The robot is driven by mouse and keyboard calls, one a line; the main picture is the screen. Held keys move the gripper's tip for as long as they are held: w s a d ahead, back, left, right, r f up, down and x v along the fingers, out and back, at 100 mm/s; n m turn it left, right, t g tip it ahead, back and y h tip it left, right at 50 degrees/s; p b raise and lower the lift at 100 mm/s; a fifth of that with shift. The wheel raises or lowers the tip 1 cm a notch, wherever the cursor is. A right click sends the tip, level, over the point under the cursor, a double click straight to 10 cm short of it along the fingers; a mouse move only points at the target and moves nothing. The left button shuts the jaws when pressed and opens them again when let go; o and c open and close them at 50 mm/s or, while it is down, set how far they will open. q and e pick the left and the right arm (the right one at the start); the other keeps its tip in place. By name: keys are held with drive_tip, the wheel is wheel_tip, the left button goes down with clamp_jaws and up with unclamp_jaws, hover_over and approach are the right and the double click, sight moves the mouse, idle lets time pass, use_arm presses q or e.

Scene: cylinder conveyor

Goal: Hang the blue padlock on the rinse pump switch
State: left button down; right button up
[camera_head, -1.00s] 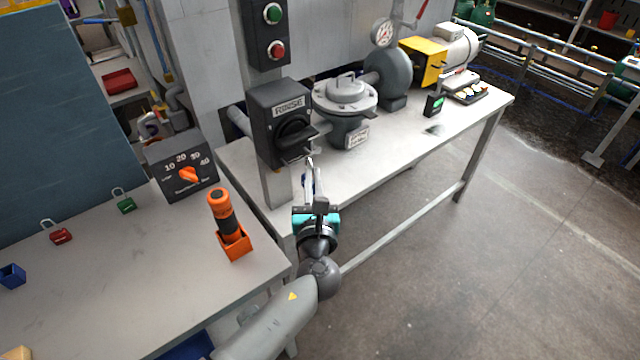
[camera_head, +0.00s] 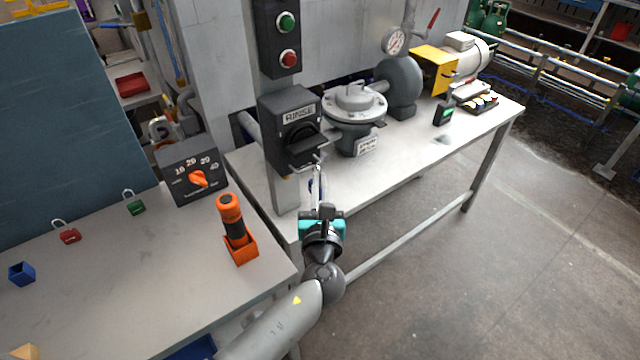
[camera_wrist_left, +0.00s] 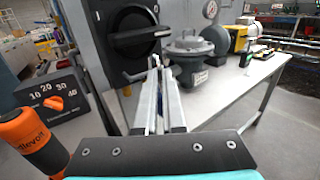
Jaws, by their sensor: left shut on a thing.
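The rinse pump switch (camera_head: 289,112) is a dark box labelled RINSE with a black rotary handle. It also shows close up in the left wrist view (camera_wrist_left: 118,50). My left gripper (camera_head: 317,182) is just in front of and below the switch handle, fingers pointing at it. It is shut on the blue padlock (camera_head: 316,187), which is mostly hidden by the fingers. The padlock's shackle seems to stick out near the handle's lower edge. I cannot tell whether it touches or passes through the switch. My right gripper is not in view.
A red padlock (camera_head: 68,235) and a green padlock (camera_head: 134,205) lie on the left bench. A dial box (camera_head: 192,172) and an orange-black tool in an orange holder (camera_head: 240,250) stand nearer. A grey pump (camera_head: 354,112) stands right of the switch.

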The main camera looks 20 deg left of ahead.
use_arm(q)
drive_tip(key=shift+w+a, duration=0.1)
drive_tip(key=shift+w, duration=0.05)
drive_tip(key=shift+w+a, duration=0.55)
drive_tip(key=shift+a, duration=0.2)
drive_tip(key=shift+w+a, duration=0.55)
drive_tip(key=shift+a, duration=0.15)
idle(0.6)
drive_tip(key=shift+f, duration=0.2)
idle(0.4)
